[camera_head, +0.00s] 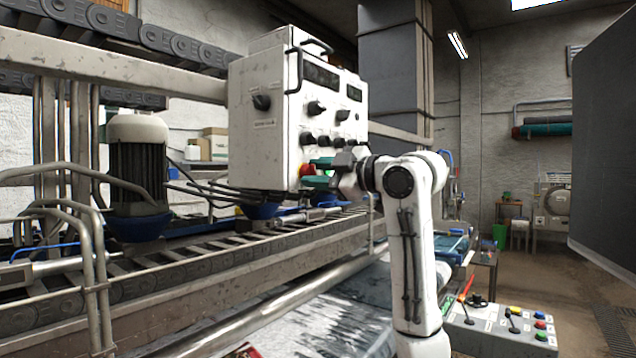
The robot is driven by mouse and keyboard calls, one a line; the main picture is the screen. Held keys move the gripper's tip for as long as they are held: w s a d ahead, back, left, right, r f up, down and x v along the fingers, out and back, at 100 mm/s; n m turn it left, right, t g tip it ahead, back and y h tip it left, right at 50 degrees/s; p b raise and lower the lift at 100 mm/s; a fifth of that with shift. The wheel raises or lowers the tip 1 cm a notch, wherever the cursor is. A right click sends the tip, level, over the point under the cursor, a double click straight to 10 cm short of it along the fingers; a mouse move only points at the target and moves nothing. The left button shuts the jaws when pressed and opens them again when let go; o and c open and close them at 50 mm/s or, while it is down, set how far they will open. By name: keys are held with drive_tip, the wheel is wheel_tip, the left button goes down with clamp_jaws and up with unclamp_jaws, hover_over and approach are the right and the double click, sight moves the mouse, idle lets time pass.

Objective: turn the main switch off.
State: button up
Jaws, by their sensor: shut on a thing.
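The white control box (263,150) hangs on the machine's beam. A black rotary knob (261,102) with small lettering under it, too small to read, sits on the box's left face; it looks like the main switch. Several black knobs (316,108) are on the front face. My gripper (336,167) is at the lower front of the box, to the right of and below the left-face knob and apart from it. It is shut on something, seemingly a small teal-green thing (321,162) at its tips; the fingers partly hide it. A red button (306,170) shows just left of it.
A black handle bar (294,75) stands out from the box's edge. Dark rods (205,190) jut out left below the box. A roller conveyor frame (250,255) runs underneath. A push-button console (515,325) is at the lower right, with open floor beyond.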

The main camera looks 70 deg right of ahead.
drive_tip(key=n+b, duration=0.2)
drive_tip(key=n, duration=0.3)
drive_tip(key=shift+n, duration=0.3)
idle(0.4)
drive_tip(key=o, duration=1)
drive_tip(key=shift+o, duration=0.2)
drive_tip(key=shift+s, duration=0.1)
drive_tip(key=b+v, duration=0.1)
drive_tip(key=v, duration=0.9)
drive_tip(key=shift+s+b, duration=0.3)
drive_tip(key=shift+b, duration=0.1)
